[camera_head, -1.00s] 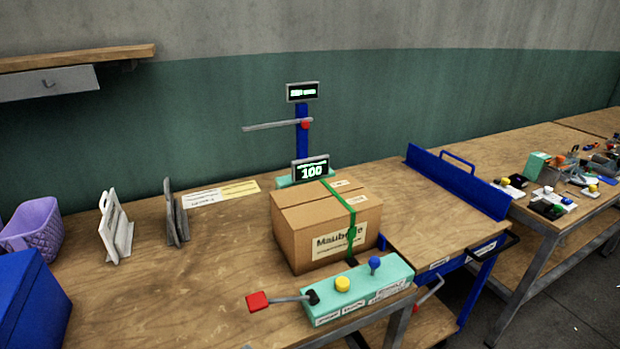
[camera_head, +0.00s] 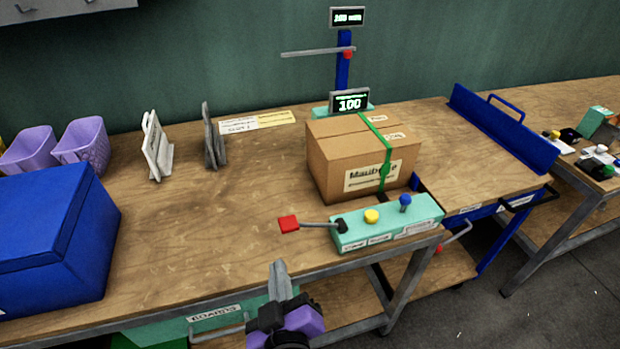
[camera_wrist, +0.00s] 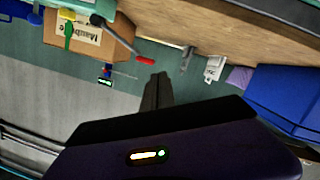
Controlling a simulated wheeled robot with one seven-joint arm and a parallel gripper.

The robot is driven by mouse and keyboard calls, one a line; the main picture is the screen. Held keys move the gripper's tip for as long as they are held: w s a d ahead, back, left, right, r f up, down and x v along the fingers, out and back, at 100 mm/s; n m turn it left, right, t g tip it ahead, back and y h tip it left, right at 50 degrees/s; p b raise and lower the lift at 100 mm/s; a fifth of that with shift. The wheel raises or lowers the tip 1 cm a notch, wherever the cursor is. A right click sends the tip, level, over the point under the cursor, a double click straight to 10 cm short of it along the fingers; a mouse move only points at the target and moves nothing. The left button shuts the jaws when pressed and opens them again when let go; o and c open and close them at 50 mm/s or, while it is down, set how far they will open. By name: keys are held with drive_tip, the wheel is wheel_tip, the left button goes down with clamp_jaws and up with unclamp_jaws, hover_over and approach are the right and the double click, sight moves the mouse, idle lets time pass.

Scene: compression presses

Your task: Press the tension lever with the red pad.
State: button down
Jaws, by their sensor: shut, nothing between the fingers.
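The tension lever is a grey rod with a red pad (camera_head: 289,223) at its left end. It sticks out to the left from a teal control box (camera_head: 388,223) at the table's front edge, which also carries a yellow button and a blue knob. My gripper (camera_head: 278,268) is shut and empty, below and slightly left of the red pad in the head view, apart from it. In the wrist view, which is upside down, the red pad (camera_wrist: 145,60) shows just beyond the shut fingertips (camera_wrist: 158,76).
A strapped cardboard box (camera_head: 350,165) stands behind the control box. A display reading 100 (camera_head: 349,101) is behind it. A blue bin (camera_head: 50,240) and purple baskets (camera_head: 82,143) are at left. The wooden table (camera_head: 200,220) is clear left of the lever.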

sight(315, 226)
drive_tip(key=w+d+r+m+y+p, duration=0.1)
drive_tip(key=d+r+m+p, duration=0.3)
drive_tip(key=r+p, duration=0.2)
drive_tip(key=shift+w+d+r+g+y, duration=0.15)
drive_tip(key=shift+d+r+g+y, duration=0.25)
drive_tip(key=shift+r, duration=0.15)
drive_tip(key=w+a+f+p, duration=0.2)
drive_tip(key=w+f, duration=0.4)
drive_tip(key=w, duration=0.3)
drive_tip(key=shift+w+a+f, duration=0.15)
drive_tip(key=shift+a+f, duration=0.1)
drive_tip(key=shift+a, duration=0.05)
